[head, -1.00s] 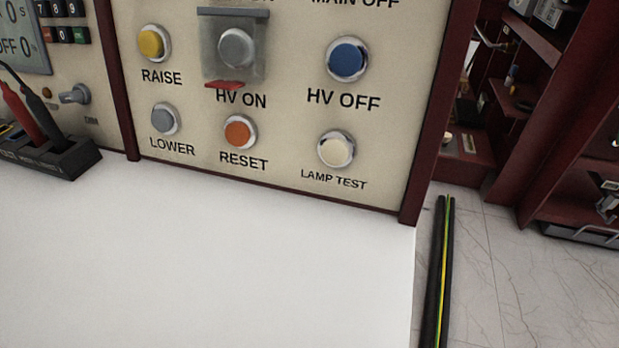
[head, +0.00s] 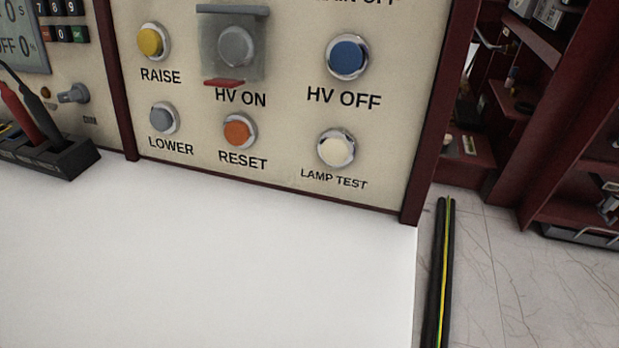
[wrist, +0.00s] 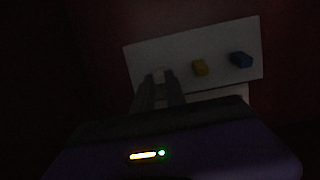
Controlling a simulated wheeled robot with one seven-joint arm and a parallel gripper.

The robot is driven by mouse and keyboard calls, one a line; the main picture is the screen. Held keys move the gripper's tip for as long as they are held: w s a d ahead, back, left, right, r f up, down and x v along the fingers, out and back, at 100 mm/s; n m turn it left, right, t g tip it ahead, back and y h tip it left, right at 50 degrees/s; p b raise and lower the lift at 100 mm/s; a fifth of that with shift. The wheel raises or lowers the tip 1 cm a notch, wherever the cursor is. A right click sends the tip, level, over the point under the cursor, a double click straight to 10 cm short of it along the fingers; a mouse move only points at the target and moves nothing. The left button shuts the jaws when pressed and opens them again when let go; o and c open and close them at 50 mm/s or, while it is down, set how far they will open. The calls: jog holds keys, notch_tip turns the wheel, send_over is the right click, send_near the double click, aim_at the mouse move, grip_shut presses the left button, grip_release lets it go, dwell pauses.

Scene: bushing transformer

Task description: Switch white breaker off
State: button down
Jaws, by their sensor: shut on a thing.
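In the dark wrist view, a pale plate (wrist: 225,82) on a dark red surface carries a row of small breakers. Neither my gripper nor the breakers show in the head view.
The head view shows a control panel (head: 285,178) with several buttons, including a covered HV ON button (head: 236,46). A white tabletop (head: 200,265) lies clear below it. Test leads (head: 28,110) stand at the left.

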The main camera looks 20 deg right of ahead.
jog(key=shift+s+a+f+t+h, duration=0.1)
jog(key=shift+f+t+h, duration=0.65)
jog(key=shift+t, duration=0.4)
jog(key=shift+s+f+t+h, duration=0.1)
jog(key=shift+f+t+h, duration=0.4)
jog(key=shift+t+h, duration=0.55)
jog(key=shift+f, duration=0.1)
jog(key=c, duration=1.4)
grip_release()
jog(key=shift+o, duration=0.2)
jog(key=shift+a, duration=0.1)
jog(key=p+v, duration=0.1)
jog(key=v, duration=0.6)
jog(key=shift+s+f+p, duration=0.15)
jog(key=shift+s+p, duration=0.15)
jog(key=shift+a, duration=0.1)
